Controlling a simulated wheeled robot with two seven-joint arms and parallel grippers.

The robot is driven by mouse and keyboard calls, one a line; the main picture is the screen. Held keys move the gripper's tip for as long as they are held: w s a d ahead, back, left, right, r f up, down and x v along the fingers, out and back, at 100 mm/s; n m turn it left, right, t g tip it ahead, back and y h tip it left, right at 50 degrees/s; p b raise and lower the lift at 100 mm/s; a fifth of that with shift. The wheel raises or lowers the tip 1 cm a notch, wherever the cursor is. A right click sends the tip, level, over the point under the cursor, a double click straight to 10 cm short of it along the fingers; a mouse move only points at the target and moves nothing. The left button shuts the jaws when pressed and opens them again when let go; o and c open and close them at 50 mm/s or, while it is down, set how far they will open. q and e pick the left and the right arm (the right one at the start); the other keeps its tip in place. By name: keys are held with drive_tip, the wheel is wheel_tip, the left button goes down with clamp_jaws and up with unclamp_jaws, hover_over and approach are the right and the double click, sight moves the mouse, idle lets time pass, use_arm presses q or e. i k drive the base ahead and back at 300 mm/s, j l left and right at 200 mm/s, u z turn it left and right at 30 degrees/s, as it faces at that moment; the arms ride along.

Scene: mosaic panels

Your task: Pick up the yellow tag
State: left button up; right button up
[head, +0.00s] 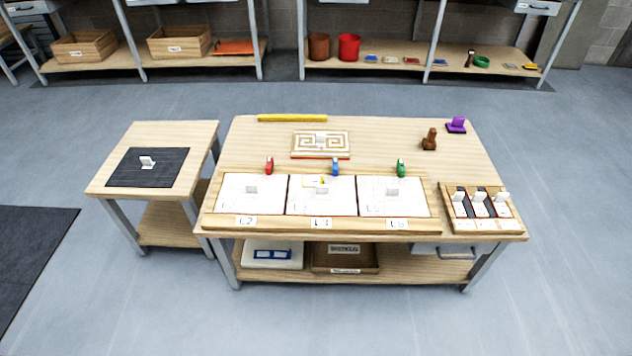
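No gripper of mine shows in the head view. A small thin yellow piece (314,181) lies on the middle white panel (338,202), partly beside a light grey block; it is too small to tell for sure whether it is the yellow tag. A long yellow bar (292,118) lies along the back edge of the main table (385,133). A red tag-like piece (269,165), a blue one (335,166) and a green one (401,167) stand in a row behind the panels.
A patterned tile (320,155) lies at mid-table. A brown stamp-like object (430,139) and a purple one (456,125) stand at back right. A compartment tray (455,223) sits at right front. A side table (190,140) holds a dark mat (125,180).

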sight(308, 182)
drive_tip(key=i+l+z, duration=0.15)
drive_tip(key=i+l, duration=0.15)
drive_tip(key=i, duration=0.15)
drive_tip(key=i+l+z, duration=0.15)
drive_tip(key=i, duration=0.25)
drive_tip(key=i+l+z, duration=0.15)
drive_tip(key=i, duration=0.3)
drive_tip(key=l, duration=0.1)
